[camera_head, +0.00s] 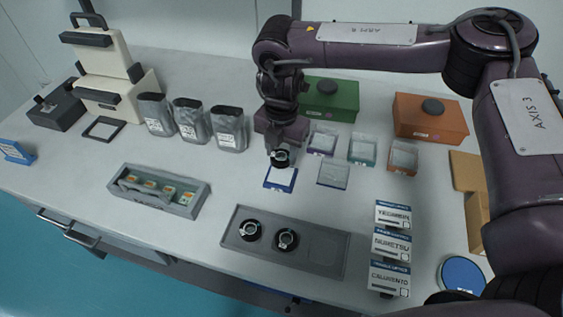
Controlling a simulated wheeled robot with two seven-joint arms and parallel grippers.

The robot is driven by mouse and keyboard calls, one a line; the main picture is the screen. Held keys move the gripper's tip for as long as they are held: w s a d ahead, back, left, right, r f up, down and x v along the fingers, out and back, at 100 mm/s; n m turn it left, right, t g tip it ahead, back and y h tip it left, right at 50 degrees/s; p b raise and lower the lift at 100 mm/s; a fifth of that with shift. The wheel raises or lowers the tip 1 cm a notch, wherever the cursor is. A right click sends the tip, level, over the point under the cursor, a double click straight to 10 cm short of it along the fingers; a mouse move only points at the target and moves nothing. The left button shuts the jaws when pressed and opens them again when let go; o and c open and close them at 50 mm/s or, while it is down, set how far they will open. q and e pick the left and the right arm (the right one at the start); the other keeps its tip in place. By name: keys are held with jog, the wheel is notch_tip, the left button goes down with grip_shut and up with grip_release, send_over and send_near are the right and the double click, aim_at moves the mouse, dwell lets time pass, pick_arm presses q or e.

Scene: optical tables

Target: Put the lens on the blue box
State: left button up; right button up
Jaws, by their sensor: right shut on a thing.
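My right gripper (279,148) points down near the middle of the table. It is shut on a lens in a black ring mount (281,159), held at the far edge of a small, flat blue-edged box (281,179). I cannot tell whether the lens touches this box. Two more black-ringed lenses, a left one (250,230) and a right one (286,239), sit in a grey tray (325,250), whose right part is empty. My left gripper is not in view.
Small clear-topped boxes, purple (322,143), teal (363,149) and orange (403,157), stand right of my gripper. Behind them are a green box (332,97) and an orange box (430,117). Three pouches (190,121), a slide holder (159,190) and white cartons (391,244) stand around.

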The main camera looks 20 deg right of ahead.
aim_at(282, 155)
jog(key=shift+f, duration=0.35)
notch_tip(282, 155, down, 3)
jog(key=shift+s+f+p, duration=0.1)
jog(key=shift+f+p, duration=0.1)
jog(key=shift+p, duration=0.15)
jog(key=shift+f, duration=0.5)
jog(key=o, duration=1)
jog(key=shift+f, duration=0.1)
